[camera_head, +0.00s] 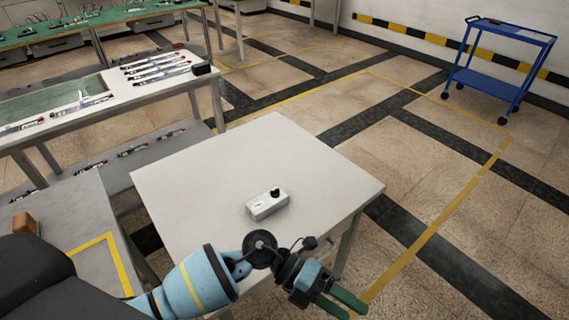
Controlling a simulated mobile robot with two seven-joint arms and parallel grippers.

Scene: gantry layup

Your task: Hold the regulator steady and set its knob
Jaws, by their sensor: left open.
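The regulator (266,206) is a small pale grey box lying on a light grey table (230,155). Its black knob (275,192) stands on top at the right end. My left gripper (344,302) has green-tipped fingers and is open and empty. It is beyond the table's front right edge, to the lower right of the regulator and apart from it. My right gripper is not in view.
A long table (120,97) with several tools stands at the left. A lower grey surface with a brown block (25,223) is at the lower left. A blue cart (499,62) stands far right. Open tiled floor lies right of the table.

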